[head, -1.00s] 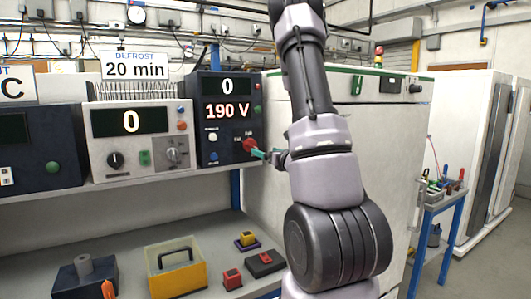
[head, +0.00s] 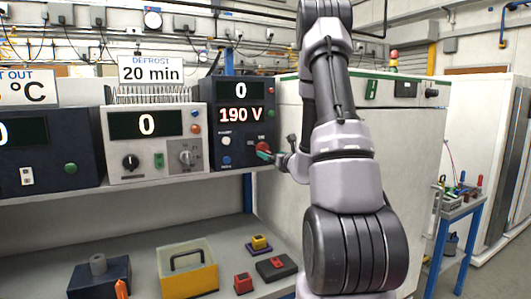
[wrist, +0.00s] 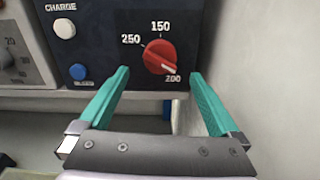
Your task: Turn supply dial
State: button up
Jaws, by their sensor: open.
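The red supply dial (wrist: 160,56) is on the dark blue panel of the supply unit, ringed by marks 250, 150 and 200. Its white pointer line points to the lower right, toward 200. In the head view the dial (head: 262,146) is at the unit's lower right, partly behind the gripper. My gripper (wrist: 160,75) is open, its two teal fingers spread left and right of the dial in the wrist view. The tips look just short of or beside it; contact cannot be told.
A white CHARGE button (wrist: 64,28) and a blue BLEED button (wrist: 78,71) sit left of the dial. A grey unit (head: 150,140) stands left of the supply on the shelf. A large pale cabinet (head: 285,210) is close on the right.

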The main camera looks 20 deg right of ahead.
aim_at(265, 151)
jog(key=w, duration=0.5)
jog(key=shift+w+a, duration=0.1)
jog(key=shift+w, duration=0.3)
jog(key=c, duration=1.4)
jog(key=shift+o, duration=0.2)
jog(key=shift+m, duration=0.3)
jog(key=shift+a+m, duration=0.1)
jog(key=shift+m, duration=2.5)
jog(key=o, duration=1.4)
jog(key=shift+c, duration=0.2)
